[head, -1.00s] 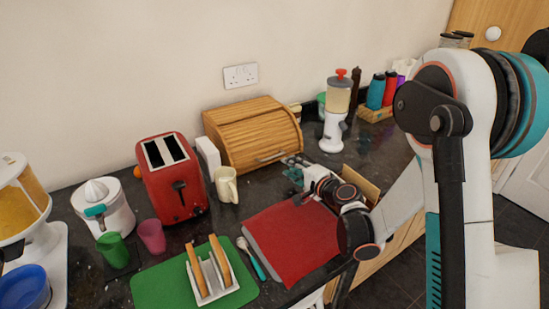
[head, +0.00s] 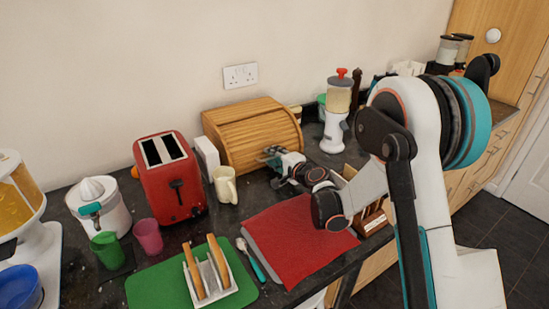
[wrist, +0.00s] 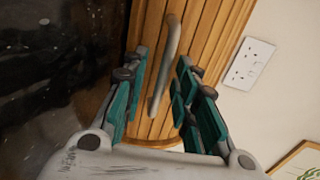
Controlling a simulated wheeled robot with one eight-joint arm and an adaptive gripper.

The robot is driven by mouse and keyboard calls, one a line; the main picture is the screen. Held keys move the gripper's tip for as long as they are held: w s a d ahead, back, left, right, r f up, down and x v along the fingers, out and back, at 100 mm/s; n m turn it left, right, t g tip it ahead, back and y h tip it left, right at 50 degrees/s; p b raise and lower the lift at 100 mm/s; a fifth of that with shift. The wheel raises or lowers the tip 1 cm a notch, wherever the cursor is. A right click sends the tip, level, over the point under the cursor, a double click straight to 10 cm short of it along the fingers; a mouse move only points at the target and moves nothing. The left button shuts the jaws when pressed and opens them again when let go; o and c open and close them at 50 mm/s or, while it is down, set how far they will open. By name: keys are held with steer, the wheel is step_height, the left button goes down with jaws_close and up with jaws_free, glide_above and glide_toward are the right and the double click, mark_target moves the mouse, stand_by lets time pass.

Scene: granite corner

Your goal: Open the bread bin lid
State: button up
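The wooden bread bin (head: 252,130) stands against the wall at the back of the counter, with its slatted roll lid (head: 245,125) down. My gripper (head: 268,155) is at the lower front of the bin. In the wrist view the bin's lid (wrist: 207,35) fills the upper middle, and its metal bar handle (wrist: 168,62) runs between the two teal-padded fingers of my gripper (wrist: 158,85). The fingers are apart, one on each side of the handle, with a gap to it. In the head view the handle is hidden by my gripper.
A white mug (head: 225,184) and red toaster (head: 170,180) stand left of the bin. A white grinder (head: 335,115) stands to its right. A red cloth (head: 295,240) lies in front, beside a toast rack (head: 208,276) on a green board (head: 160,288).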

mark_target(255, 119)
jaws_close()
steer(key=shift+r, duration=0.1)
